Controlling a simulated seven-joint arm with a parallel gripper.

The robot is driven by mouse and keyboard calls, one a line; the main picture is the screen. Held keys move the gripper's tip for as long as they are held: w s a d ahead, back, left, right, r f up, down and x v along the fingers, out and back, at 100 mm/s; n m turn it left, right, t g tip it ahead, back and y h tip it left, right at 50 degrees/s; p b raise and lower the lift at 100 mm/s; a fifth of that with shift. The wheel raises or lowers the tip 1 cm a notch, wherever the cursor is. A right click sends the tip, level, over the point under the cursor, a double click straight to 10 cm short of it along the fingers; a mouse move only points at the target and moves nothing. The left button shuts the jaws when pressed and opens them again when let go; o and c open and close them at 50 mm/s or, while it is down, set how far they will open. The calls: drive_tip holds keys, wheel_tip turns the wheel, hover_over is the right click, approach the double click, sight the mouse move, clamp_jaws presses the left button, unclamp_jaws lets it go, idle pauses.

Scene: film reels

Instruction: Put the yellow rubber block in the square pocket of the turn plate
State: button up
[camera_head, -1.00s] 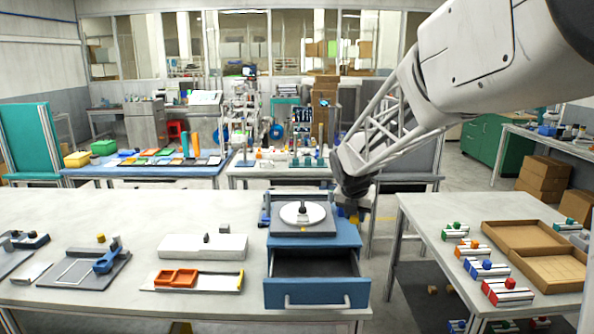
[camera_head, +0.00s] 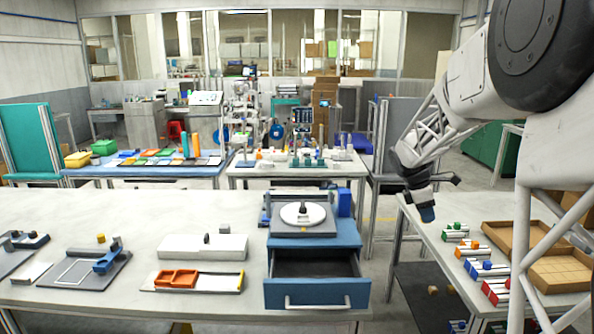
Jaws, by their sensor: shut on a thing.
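The turn plate (camera_head: 290,216) is a white disc with a small dark knob, set on a grey plate on top of the blue drawer unit. Its square pocket is too small to make out. My gripper (camera_head: 427,214) is right of the drawer unit, in the air by the left edge of the right table.
The drawer (camera_head: 316,294) is pulled open toward me. A blue block (camera_head: 344,203) stands just right of the turn plate. An orange tray (camera_head: 176,278) and a white box (camera_head: 203,248) lie to the left. Cardboard trays (camera_head: 520,240) and coloured clamps (camera_head: 488,269) sit on the right table.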

drive_tip(key=s+d+f+m+g+y, duration=0.1)
drive_tip(key=s+d+m+y, duration=0.1)
drive_tip(key=d+m, duration=0.6)
drive_tip(key=s+d+f+m+y, duration=0.1)
drive_tip(key=s+d+m+y, duration=0.2)
drive_tip(key=d+m, duration=0.5)
drive_tip(key=s+d+f+m+g+y, duration=0.1)
drive_tip(key=s+d+m, duration=0.4)
drive_tip(key=d, duration=1.6)
drive_tip(key=m+y, duration=0.1)
drive_tip(key=m, duration=0.2)
drive_tip(key=shift+f+g, duration=0.3)
drive_tip(key=shift+a+y, duration=0.15)
drive_tip(key=shift+y, duration=0.15)
